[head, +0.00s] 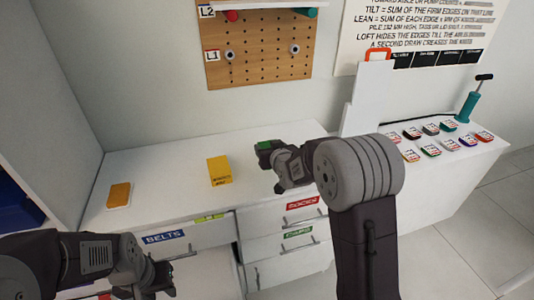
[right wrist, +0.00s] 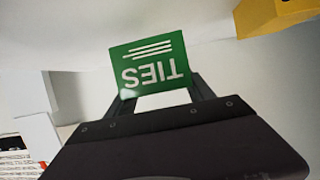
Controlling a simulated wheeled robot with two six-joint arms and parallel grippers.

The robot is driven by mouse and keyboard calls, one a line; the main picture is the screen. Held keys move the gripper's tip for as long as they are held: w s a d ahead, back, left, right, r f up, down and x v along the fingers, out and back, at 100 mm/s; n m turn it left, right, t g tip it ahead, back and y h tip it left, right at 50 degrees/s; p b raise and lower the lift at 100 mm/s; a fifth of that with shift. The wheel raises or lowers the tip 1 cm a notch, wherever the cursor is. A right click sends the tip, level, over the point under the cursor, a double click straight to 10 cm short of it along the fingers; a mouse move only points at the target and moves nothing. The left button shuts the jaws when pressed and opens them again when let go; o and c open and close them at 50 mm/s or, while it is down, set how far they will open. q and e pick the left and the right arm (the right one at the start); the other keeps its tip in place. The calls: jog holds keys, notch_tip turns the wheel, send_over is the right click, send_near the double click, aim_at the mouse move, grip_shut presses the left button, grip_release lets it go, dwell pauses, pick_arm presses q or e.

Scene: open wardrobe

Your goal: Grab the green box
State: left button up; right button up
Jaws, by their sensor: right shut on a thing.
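The green box (right wrist: 150,63) reads "TIES", upside down in the right wrist view. It sits between the two fingers of my right gripper (right wrist: 162,98), which is shut on it. In the head view only a small green part of the box (head: 264,145) shows at the tip of my right gripper (head: 268,153), over the white counter; my arm hides much of that area. My left gripper (head: 165,280) is low at the left in the head view, in front of the drawers and away from the box. Its fingers are too unclear to judge.
A yellow box (head: 220,172) stands on the white counter (head: 160,160), left of my right gripper. An orange item (head: 119,196) lies further left. Drawers labelled BELTS (head: 164,237) and SOCKS (head: 302,203) are below. Several small tagged items and a teal pump (head: 468,106) stand at right.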

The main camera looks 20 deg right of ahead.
jog(key=s+d+r+p, duration=0.2)
jog(key=s+d+r, duration=0.3)
jog(key=s, duration=0.4)
jog(key=shift+d+r, duration=0.2)
jog(key=shift+r, duration=0.35)
